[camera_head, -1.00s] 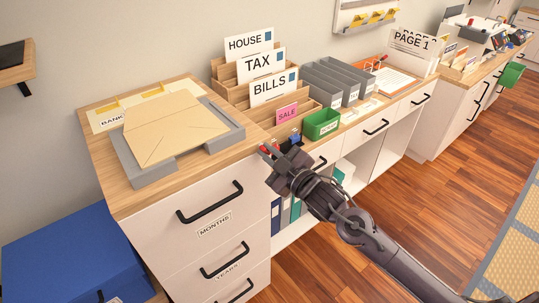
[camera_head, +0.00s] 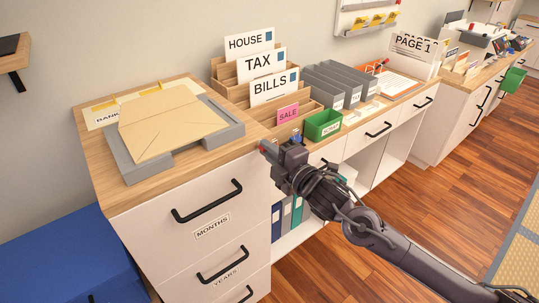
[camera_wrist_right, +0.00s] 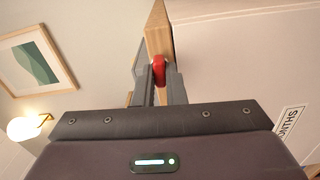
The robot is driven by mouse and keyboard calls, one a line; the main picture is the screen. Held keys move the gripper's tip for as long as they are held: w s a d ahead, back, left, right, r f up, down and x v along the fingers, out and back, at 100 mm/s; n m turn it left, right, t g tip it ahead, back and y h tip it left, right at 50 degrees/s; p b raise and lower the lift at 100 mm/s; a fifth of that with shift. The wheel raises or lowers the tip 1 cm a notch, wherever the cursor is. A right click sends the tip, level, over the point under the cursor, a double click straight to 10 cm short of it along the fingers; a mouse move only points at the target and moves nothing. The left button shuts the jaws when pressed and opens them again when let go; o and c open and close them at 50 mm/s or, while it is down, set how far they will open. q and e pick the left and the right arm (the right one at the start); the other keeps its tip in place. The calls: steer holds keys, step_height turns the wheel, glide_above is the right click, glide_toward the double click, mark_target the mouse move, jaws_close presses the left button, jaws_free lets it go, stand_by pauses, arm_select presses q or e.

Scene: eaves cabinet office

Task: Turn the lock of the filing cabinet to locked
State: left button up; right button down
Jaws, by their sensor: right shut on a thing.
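The white filing cabinet (camera_head: 250,200) stands at front left, with drawers labelled MONTHS and YEARS. A small red lock knob (camera_head: 268,147) is at its upper right front corner, just under the wooden top. My right gripper (camera_head: 274,151) is at that corner. In the right wrist view the red lock knob (camera_wrist_right: 159,72) sits between the two fingers, which are shut on it. The fingers hide part of the knob, and its locked or unlocked position cannot be read. My left gripper is in neither current view.
A grey tray (camera_head: 218,137) with a brown folder lies on the cabinet top. A green box (camera_head: 323,125) and a wooden file rack (camera_head: 232,92) stand to its right. Binders (camera_head: 287,213) fill the shelf below my right wrist. A blue box (camera_head: 65,255) is at lower left.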

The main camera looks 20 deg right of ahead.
steer(key=shift+n, duration=0.6)
steer(key=c, duration=1.5)
jaws_free()
steer(key=shift+s, duration=0.1)
steer(key=shift+b+v, duration=1)
steer(key=shift+v, duration=2.85)
